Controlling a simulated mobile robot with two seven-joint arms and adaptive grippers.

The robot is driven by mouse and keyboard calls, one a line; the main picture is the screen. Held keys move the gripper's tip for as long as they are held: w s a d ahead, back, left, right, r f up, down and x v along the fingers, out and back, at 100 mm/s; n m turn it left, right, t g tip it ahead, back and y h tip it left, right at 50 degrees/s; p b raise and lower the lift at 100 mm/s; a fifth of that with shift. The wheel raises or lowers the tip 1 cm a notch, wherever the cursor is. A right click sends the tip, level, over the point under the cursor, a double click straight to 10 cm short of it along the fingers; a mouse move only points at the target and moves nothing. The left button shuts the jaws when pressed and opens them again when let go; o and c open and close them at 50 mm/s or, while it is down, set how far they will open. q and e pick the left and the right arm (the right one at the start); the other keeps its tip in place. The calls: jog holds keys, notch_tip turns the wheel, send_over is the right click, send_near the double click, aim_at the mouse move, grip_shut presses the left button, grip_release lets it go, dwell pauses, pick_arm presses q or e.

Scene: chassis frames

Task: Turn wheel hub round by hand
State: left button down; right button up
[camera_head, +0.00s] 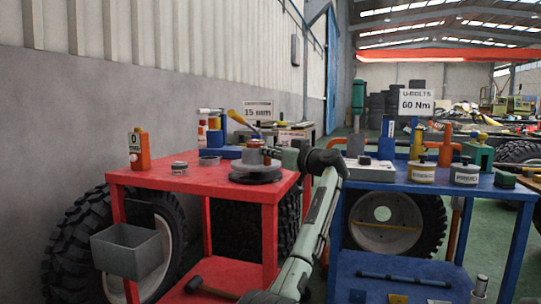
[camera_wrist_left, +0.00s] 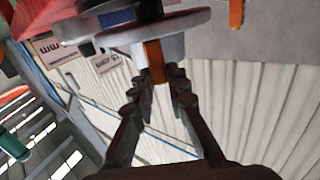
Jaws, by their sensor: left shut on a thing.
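The wheel hub (camera_head: 256,174) stands on the red table (camera_head: 213,192), near its right end. It has a wide dark disc below and a smaller grey and copper-coloured top. My left gripper (camera_head: 268,152) reaches in from the right at the hub's upper part. In the left wrist view, the fingers (camera_wrist_left: 163,84) are shut on the hub's side, by a copper-coloured block under the grey disc (camera_wrist_left: 135,30). The exact contact is partly hidden by the fingers. My right gripper is out of view.
An orange bottle (camera_head: 139,150), a small tin (camera_head: 179,168) and a blue-grey ring (camera_head: 209,160) share the red table. A blue table (camera_head: 400,184) with several tins stands to the right.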

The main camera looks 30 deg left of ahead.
pick_arm(q)
jog(key=shift+w+g, duration=0.1)
jog(key=shift+g, duration=0.2)
jog(key=c, duration=1.5)
grip_release()
jog(key=v, duration=1.2)
jog(key=shift+f, duration=0.15)
jog(key=shift+f, duration=0.1)
